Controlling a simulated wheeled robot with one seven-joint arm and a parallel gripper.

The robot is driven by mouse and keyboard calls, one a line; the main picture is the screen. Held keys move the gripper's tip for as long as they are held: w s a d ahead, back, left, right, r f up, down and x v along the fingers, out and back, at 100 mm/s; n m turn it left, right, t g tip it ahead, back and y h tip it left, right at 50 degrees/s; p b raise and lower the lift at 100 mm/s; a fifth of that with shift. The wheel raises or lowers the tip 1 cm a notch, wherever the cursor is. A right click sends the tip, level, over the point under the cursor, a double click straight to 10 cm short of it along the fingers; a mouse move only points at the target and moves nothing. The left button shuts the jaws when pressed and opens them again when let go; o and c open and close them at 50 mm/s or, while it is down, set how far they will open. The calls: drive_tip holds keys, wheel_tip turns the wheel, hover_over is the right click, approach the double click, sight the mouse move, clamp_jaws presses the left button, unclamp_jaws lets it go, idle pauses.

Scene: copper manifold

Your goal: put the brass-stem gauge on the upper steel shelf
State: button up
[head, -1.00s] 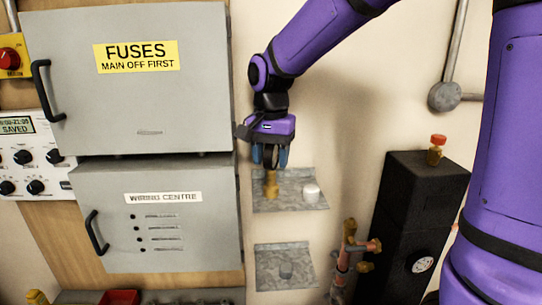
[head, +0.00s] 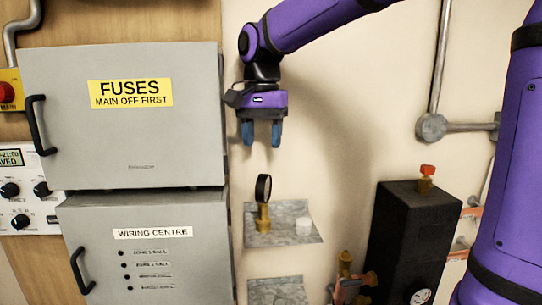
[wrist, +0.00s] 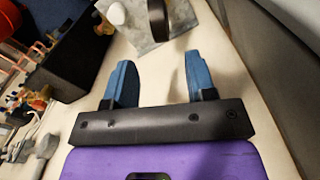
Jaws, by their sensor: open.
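The brass-stem gauge (head: 263,205) stands upright on the upper steel shelf (head: 290,236), with its black round dial on top of a brass stem. In the wrist view its dark dial (wrist: 158,18) shows at the top, beyond the fingertips. My gripper (head: 262,140) is open and empty, pointing down above the gauge with a clear gap between them. Its blue fingers also show apart in the wrist view (wrist: 158,75). A white cap-like piece (head: 303,226) stands on the same shelf, right of the gauge.
A lower steel shelf (head: 278,292) sits below. The grey fuses box (head: 125,120) and wiring centre box (head: 150,245) are close on the left. A black block (head: 412,235) with a red-topped brass fitting (head: 426,180) stands right. Brass pipework (head: 346,280) is near the lower shelf.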

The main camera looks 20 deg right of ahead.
drive_tip(key=shift+s+r, duration=0.15)
drive_tip(key=s+d+f+n+t, duration=0.1)
drive_tip(key=s+d+f+n, duration=0.1)
drive_tip(key=s, duration=0.5)
drive_tip(key=s+d+f+n+t, duration=0.2)
drive_tip(key=s+d+n, duration=0.1)
drive_tip(key=s, duration=0.4)
drive_tip(key=s+d+f+n+t, duration=0.2)
drive_tip(key=s+f+n, duration=0.1)
drive_tip(key=s, duration=0.4)
drive_tip(key=shift+s+d, duration=0.25)
drive_tip(key=shift+s, duration=0.05)
